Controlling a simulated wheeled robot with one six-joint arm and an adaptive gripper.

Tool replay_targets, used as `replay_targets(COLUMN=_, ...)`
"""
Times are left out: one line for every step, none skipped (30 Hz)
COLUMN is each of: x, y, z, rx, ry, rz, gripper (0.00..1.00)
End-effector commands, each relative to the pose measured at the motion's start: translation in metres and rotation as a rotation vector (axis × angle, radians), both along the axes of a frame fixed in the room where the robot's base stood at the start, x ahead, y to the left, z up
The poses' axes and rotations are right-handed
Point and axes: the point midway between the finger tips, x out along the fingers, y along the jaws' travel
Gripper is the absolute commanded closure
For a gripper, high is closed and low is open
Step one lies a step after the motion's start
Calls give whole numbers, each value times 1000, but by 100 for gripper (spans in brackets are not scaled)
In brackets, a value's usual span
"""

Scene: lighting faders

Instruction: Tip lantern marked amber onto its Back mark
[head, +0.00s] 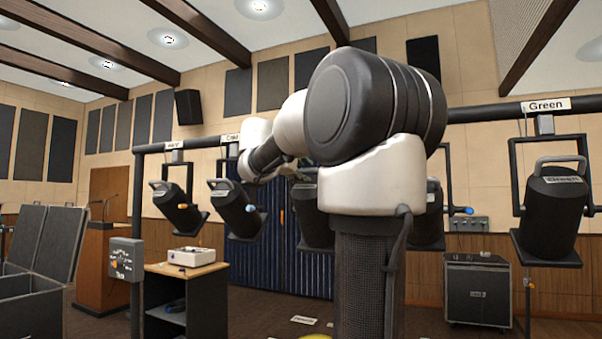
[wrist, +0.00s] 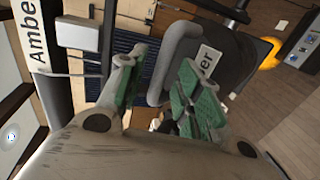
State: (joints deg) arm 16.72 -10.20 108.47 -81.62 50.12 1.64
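The lantern marked amber (wrist: 232,62) shows in the wrist view as a dark body with a partly covered white label ending in "ber". Its grey loop handle (wrist: 181,32) reaches down between the fingers of my gripper (wrist: 160,92). My gripper has green pads and stands open, with the pads apart on either side of the handle; I cannot tell whether either touches it. An orange knob (wrist: 270,53) sits at the lantern's side. In the head view my arm blocks most of the middle lanterns and the gripper. The Back mark cannot be made out.
An "Amber" sign (wrist: 31,50) hangs on the rail in the wrist view. In the head view, other lanterns hang left (head: 176,207) and (head: 236,209), and a green lantern (head: 553,205) hangs right. A desk (head: 190,270) and cases (head: 40,290) stand lower left.

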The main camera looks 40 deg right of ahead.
Motion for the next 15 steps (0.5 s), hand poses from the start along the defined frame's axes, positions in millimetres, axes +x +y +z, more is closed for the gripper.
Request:
replay_targets(x=2, y=-6, z=-1, rx=0, ry=-1, rz=-2, gripper=65)
replay_targets(x=3, y=-9, z=-2, rx=0, ry=-1, rz=-2, gripper=65)
replay_targets(x=4, y=-11, z=-3, rx=1, ry=0, rz=-2, gripper=65)
replay_targets(x=5, y=-13, z=-3, rx=1, ry=0, rz=-1, gripper=65)
replay_targets(x=6, y=-14, z=-4, rx=1, ry=-1, rz=0, gripper=65)
replay_targets(x=6, y=-15, z=-4, rx=1, ry=0, rz=0, gripper=65)
replay_targets(x=6, y=-15, z=-4, rx=1, ry=0, rz=0, gripper=65)
replay_targets(x=6, y=-15, z=-4, rx=1, ry=-1, rz=1, gripper=65)
replay_targets(x=6, y=-15, z=-4, rx=0, ry=-1, rz=1, gripper=65)
replay_targets(x=6, y=-15, z=-4, rx=0, ry=-1, rz=1, gripper=65)
replay_targets(x=6, y=-15, z=-4, rx=1, ry=-1, rz=1, gripper=65)
replay_targets(x=6, y=-15, z=-4, rx=1, ry=-1, rz=1, gripper=65)
replay_targets(x=6, y=-15, z=-4, rx=1, ry=-1, rz=1, gripper=65)
replay_targets(x=6, y=-15, z=-4, rx=1, ry=-1, rz=1, gripper=71)
replay_targets(x=6, y=-15, z=-4, rx=1, ry=-1, rz=1, gripper=78)
